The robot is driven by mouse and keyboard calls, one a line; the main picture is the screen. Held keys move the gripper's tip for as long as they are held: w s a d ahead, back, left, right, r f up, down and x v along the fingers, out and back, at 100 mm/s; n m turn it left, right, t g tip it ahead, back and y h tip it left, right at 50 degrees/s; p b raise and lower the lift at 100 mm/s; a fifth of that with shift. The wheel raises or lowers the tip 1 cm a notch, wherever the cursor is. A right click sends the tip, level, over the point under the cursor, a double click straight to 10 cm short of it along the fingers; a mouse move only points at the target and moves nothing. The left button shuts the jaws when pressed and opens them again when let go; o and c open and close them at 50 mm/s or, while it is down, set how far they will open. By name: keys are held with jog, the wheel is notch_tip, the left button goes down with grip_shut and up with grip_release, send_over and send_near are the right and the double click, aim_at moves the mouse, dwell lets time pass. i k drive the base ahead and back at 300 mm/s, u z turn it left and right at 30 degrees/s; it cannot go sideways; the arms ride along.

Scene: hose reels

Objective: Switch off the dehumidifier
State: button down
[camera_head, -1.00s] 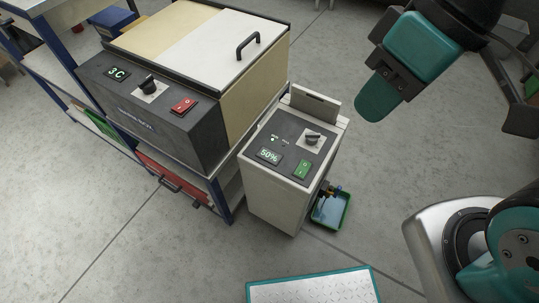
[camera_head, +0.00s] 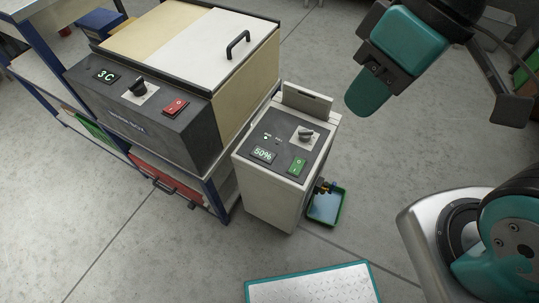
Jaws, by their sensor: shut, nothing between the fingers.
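The dehumidifier (camera_head: 271,192) is a cream upright box with a dark sloped top panel. Its panel has a lit display (camera_head: 262,155) reading 50%, a green rocker switch (camera_head: 297,167), a dark knob (camera_head: 306,134) on a pale plate and a small green light (camera_head: 267,136). My gripper (camera_head: 366,103) is shut and empty, up and to the right of the dehumidifier, apart from it. Nothing hides the green switch.
Left of the dehumidifier, a chest unit (camera_head: 150,117) with a 3C display, knob and red switch (camera_head: 175,106) stands on a blue-framed bench (camera_head: 222,203). A tray (camera_head: 327,207) sits on the floor to the right. A teal-edged plate (camera_head: 314,286) lies in front.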

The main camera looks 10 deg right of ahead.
aim_at(298, 166)
jog(key=u, duration=1.95)
jog(key=k, duration=0.9)
jog(key=z, duration=0.95)
jog(key=i, duration=0.5)
jog(key=u, duration=0.1)
